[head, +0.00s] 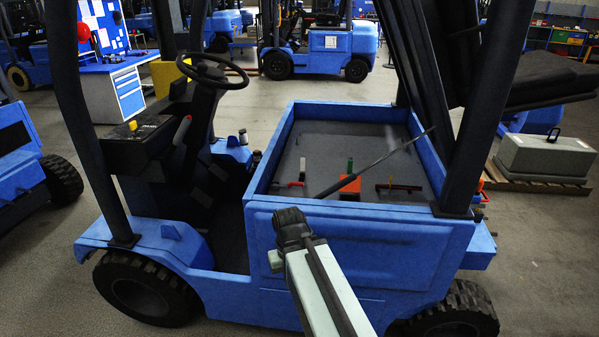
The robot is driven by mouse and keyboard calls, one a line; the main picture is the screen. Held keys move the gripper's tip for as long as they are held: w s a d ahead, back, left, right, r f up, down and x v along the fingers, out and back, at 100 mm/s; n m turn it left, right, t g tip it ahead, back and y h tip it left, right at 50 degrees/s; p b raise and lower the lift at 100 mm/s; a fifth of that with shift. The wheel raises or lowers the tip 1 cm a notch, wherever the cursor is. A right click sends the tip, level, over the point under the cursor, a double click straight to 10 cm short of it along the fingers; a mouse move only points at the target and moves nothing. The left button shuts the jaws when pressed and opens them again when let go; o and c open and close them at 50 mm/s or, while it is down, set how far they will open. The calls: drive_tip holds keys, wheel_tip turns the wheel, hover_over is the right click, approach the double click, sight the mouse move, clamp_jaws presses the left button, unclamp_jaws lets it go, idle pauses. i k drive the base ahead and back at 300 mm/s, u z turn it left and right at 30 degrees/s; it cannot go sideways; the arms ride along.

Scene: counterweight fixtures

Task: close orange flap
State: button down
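A small orange piece (351,187), which looks like the orange flap, is inside the open bay of the blue forklift (362,242), near the bay's front wall. A green tip (350,165) shows just above it. I cannot tell how far it is open or where its hinge is.
A dark strut (382,160) slants up across the bay to the right rim. A grey counterweight (545,155) rests on a pallet at right.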

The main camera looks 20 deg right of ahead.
sight(354, 186)
drive_tip(key=u, duration=0.45)
drive_tip(key=i, duration=1)
drive_tip(key=z, duration=0.05)
